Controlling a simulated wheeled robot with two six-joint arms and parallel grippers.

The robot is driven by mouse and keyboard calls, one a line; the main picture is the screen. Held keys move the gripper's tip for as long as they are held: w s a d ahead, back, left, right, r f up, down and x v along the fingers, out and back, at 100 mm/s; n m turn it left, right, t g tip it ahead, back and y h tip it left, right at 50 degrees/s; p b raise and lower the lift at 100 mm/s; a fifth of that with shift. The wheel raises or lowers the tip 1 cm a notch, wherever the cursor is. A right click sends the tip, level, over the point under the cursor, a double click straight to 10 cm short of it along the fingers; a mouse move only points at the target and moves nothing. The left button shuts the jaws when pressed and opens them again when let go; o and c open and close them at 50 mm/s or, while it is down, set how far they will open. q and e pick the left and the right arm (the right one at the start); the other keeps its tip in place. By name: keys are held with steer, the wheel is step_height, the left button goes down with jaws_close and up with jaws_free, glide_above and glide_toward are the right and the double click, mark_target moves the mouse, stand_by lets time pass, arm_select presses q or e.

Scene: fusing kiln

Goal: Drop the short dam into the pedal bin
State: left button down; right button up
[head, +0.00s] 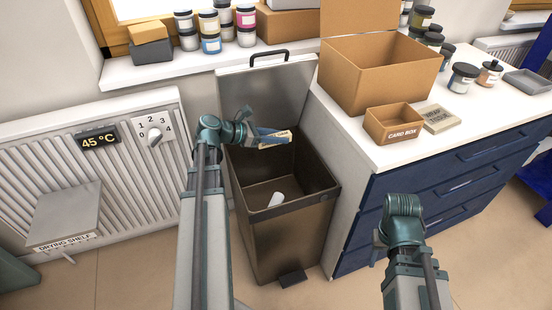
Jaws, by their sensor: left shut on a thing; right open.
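The pedal bin (285,232) stands on the floor between the radiator and the blue counter. Its grey lid (293,83) is up, and a small white thing lies inside. My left gripper (266,137) is over the bin's opening, shut on a small pale block with a blue part beside it, which I take to be the short dam (276,138). Part of the block is hidden by the gripper. My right gripper (381,237) is at the lower right, in front of the counter drawers, open and with nothing seen in it.
A radiator with a drying shelf (66,216) is on the left. Jars line the windowsill.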

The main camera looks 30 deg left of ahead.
arm_select(q)
steer(key=f, duration=0.1)
steer(key=f+b, duration=0.1)
steer(key=a+f, duration=0.1)
steer(key=shift+w+b, duration=0.25)
steer(key=shift+b, duration=0.1)
arm_select(e)
step_height(320, 180, down, 3)
steer(key=shift+f, duration=0.1)
arm_select(q)
step_height(320, 180, down, 6)
steer(key=b, duration=0.6)
arm_select(e)
step_height(320, 180, down, 6)
steer(key=shift+a+r, duration=0.1)
arm_select(q)
steer(key=c, duration=0.5)
jaws_free()
steer(key=shift+s, duration=0.1)
